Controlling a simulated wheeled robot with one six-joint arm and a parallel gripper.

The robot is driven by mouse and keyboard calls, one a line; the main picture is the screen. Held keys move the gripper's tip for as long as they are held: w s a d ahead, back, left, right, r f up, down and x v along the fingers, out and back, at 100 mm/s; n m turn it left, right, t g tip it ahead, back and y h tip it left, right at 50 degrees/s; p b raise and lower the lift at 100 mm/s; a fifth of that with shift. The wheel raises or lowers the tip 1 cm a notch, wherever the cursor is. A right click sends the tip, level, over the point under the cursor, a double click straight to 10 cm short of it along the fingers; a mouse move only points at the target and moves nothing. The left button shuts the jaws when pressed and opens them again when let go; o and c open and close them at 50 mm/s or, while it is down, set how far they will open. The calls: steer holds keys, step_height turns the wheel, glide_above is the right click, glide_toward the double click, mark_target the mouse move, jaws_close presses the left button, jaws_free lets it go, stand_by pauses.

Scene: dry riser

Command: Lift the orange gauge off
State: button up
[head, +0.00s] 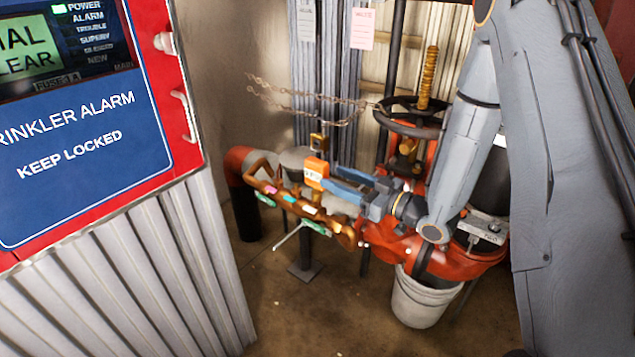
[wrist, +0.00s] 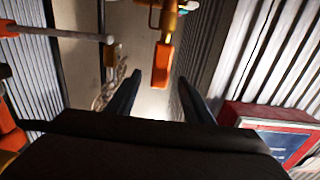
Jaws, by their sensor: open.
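The orange gauge (head: 317,168) is a small block with a pale label on its face, at the brass pipework in the middle of the head view. In the wrist view an orange block (wrist: 163,62), which looks like the same gauge, hangs from a brass fitting. My gripper (head: 337,180) points left at the gauge, with its blue-grey fingers just right of it. In the wrist view my gripper (wrist: 159,77) has its fingers apart, and the block's lower end shows between them. I cannot tell whether a finger touches it.
A brass manifold (head: 345,236) with coloured tags and handles runs below the gauge. A handwheel (head: 412,112), chain (head: 300,100) and red pipe body (head: 455,262) stand close by. A white bucket (head: 420,302) is on the floor. A red alarm cabinet (head: 172,128) fills the left.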

mark_target(317, 171)
steer(key=x, duration=0.3)
steer(key=p+x, duration=0.1)
steer(key=x, duration=0.3)
steer(key=shift+w+a+f, duration=0.1)
steer(key=shift+a+f, duration=0.1)
steer(key=shift+f, duration=0.05)
steer(key=shift+c, duration=0.4)
steer(key=c, duration=1)
